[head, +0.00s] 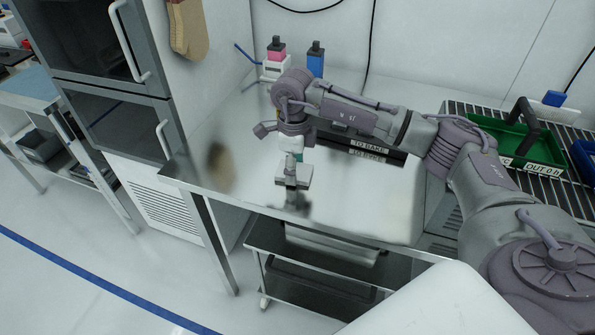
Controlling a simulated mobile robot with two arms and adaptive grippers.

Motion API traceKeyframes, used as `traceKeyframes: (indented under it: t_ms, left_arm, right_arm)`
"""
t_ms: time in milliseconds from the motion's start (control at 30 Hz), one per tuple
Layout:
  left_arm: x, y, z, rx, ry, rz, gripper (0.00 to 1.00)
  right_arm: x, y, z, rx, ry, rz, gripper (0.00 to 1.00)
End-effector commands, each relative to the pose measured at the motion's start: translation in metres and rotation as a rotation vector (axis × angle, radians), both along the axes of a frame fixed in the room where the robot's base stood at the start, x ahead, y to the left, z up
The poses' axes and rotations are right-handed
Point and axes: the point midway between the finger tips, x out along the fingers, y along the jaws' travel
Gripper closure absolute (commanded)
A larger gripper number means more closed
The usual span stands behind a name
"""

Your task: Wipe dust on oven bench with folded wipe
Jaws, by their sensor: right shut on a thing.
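The oven bench (340,215) is a pale, shiny metal top in the middle of the head view. A brown, blurry dust patch (220,160) lies near its left end. My right gripper (293,181) is low over the bench, to the right of the patch and apart from it. It is shut on a small pale grey, flat piece that looks like the folded wipe (306,172). I cannot tell whether this touches the bench. A dark smudge under the gripper may be dust or a reflection. My left gripper is out of view.
A dark holder labelled TO BAKE (370,147) stands behind my right arm. Bottles (316,62) stand at the back wall. A green tray (525,140) sits on a rack at right. Ovens (105,70) and a hanging mitt (187,28) are at left.

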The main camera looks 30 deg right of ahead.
Motion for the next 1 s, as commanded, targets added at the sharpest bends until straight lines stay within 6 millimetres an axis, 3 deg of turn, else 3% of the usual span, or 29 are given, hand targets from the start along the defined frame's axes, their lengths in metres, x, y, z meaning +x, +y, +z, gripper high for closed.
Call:
traceKeyframes:
  t_ms: [433, 1000]
  left_arm:
    - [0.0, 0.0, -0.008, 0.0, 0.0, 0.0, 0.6]
    - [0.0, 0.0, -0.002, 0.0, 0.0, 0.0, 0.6]
  right_arm:
    - [0.015, 0.0, -0.003, 0.0, 0.0, 0.001, 0.67]
    - [-0.009, 0.0, -0.001, -0.001, 0.001, 0.001, 0.67]
